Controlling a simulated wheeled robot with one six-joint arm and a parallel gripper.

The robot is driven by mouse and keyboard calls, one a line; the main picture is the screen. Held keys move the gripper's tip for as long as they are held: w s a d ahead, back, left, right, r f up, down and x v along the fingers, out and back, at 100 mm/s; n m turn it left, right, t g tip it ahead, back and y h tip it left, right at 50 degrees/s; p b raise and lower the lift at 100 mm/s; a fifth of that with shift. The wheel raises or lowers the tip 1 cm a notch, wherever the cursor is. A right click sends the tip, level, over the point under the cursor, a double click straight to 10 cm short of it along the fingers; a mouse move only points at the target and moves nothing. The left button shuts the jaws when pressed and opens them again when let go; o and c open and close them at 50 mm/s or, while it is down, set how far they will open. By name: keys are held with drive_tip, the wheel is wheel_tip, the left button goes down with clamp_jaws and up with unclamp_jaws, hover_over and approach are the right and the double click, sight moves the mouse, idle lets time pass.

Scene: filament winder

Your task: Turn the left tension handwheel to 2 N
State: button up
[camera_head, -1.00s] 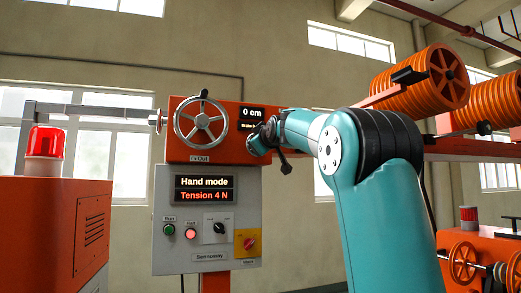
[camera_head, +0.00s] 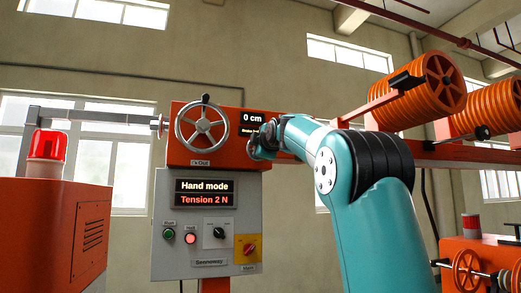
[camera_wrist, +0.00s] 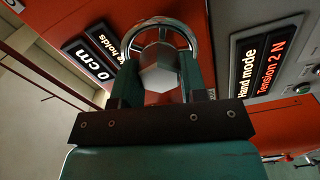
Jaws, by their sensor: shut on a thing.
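A wheel (camera_wrist: 146,38) with a shiny rim and a grey faceted hub (camera_wrist: 158,78) shows in the wrist view, taken as the left tension handwheel. My gripper (camera_wrist: 158,88) is shut on its hub, with a jaw on either side.
A larger spoked handwheel (camera_head: 202,122) with a black knob, labelled "Out", is just left of my gripper. The grey control box (camera_head: 165,255) below carries buttons, a black knob and a red-yellow switch. Orange spools (camera_head: 418,95) are at upper right. A red beacon (camera_head: 48,145) stands left.

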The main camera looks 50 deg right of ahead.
idle(0.4)
drive_tip(key=o, duration=0.9)
drive_tip(key=shift+s+a, duration=0.1)
drive_tip(key=b+v, duration=0.6)
drive_tip(key=v, duration=1.1)
drive_tip(key=shift+b, duration=0.35)
